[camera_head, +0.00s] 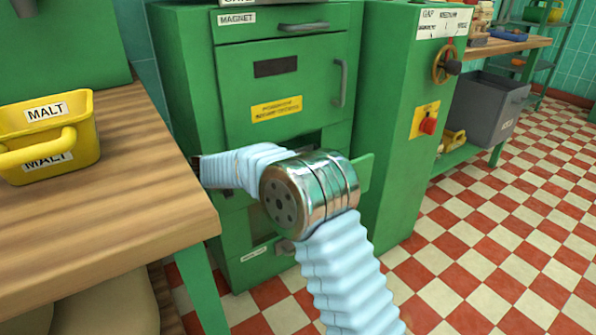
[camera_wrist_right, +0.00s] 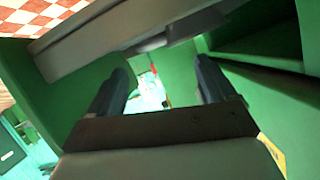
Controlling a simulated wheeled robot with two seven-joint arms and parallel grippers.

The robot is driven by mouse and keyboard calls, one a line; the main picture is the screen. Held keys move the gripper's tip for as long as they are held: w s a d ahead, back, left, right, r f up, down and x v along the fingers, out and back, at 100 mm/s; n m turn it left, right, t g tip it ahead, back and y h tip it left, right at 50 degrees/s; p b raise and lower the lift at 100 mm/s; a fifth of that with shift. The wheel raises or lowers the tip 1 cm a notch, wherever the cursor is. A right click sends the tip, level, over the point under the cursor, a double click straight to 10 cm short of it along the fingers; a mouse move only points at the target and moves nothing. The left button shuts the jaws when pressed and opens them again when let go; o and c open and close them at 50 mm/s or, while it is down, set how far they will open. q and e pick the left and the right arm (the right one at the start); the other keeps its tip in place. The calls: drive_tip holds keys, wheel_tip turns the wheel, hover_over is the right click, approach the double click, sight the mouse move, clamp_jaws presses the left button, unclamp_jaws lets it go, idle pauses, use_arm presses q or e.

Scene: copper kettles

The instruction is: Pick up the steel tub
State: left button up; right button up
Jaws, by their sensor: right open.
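I cannot make out a thing that is clearly the steel tub. A grey, open-topped bin (camera_head: 488,112) with a pale label stands at the right in the head view; I cannot tell if it is steel. My right arm bends at the green magnet cabinet (camera_head: 290,65), and its far end is mostly hidden in the head view. In the right wrist view my right gripper (camera_wrist_right: 160,80) is open, with nothing clearly between its dark fingers. A grey flat part (camera_wrist_right: 95,45) lies beyond the fingers; I cannot tell what it belongs to. My left gripper is out of view.
A yellow bin (camera_head: 75,150) marked MALT sits on the wooden table (camera_head: 120,215) at the left. A green control cabinet (camera_head: 400,130) with a handwheel (camera_head: 444,65) and a red knob (camera_head: 428,126) stands right of my arm. The checkered floor (camera_head: 500,220) at the right is clear.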

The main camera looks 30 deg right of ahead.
drive_tip(key=x, duration=0.3)
drive_tip(key=shift+d+f, duration=0.15)
drive_tip(key=shift+d, duration=0.2)
drive_tip(key=x, duration=0.3)
drive_tip(key=s+x, duration=0.1)
drive_tip(key=x, duration=0.1)
drive_tip(key=shift+w+d, duration=0.15)
drive_tip(key=shift+d, duration=0.1)
drive_tip(key=c, duration=1.1)
